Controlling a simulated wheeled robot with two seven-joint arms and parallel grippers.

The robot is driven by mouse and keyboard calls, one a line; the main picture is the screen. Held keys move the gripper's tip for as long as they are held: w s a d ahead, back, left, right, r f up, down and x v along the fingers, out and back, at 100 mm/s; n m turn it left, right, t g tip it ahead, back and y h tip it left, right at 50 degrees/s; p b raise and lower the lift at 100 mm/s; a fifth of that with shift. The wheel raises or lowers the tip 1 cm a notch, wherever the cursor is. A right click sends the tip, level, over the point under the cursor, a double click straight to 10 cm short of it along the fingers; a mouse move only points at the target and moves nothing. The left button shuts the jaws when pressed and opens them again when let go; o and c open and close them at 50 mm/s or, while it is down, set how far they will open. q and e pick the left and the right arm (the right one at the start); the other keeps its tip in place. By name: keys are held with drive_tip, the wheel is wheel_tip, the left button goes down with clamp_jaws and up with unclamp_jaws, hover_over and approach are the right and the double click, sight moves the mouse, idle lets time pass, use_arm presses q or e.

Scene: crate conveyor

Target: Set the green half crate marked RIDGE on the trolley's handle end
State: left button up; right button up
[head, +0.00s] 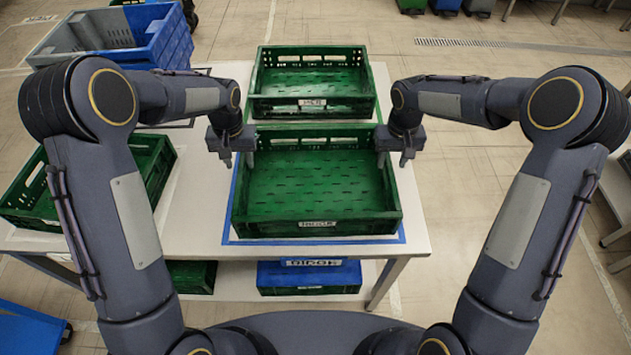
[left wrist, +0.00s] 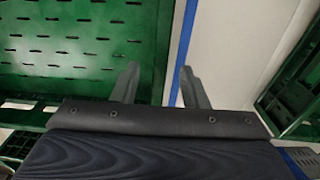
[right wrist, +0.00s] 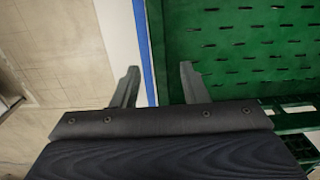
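A green half crate (head: 314,190) stands upright and empty inside a blue outline on the table. Its front label (head: 318,224) is too small to read surely. My left gripper (head: 236,160) is open at its left wall. In the left wrist view the fingers (left wrist: 157,85) stand on either side of that wall (left wrist: 160,50). My right gripper (head: 395,160) is open at its right wall. In the right wrist view the fingers (right wrist: 157,88) straddle that wall (right wrist: 155,45). I cannot tell whether the fingers touch it. The trolley's handle end cannot be made out surely.
Another green crate (head: 312,104) stands just behind, its label unclear. A green crate (head: 150,170) lies left on the table (head: 190,205). A blue crate (head: 310,277) and a green one (head: 192,277) sit below. A large blue container (head: 125,40) stands at back left.

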sight(243, 175)
use_arm(q)
wheel_tip(243, 175, down, 6)
drive_tip(key=shift+f, duration=0.15)
use_arm(e)
wheel_tip(243, 175, down, 6)
drive_tip(key=shift+f, duration=0.15)
use_arm(q)
clamp_jaws()
use_arm(e)
clamp_jaws()
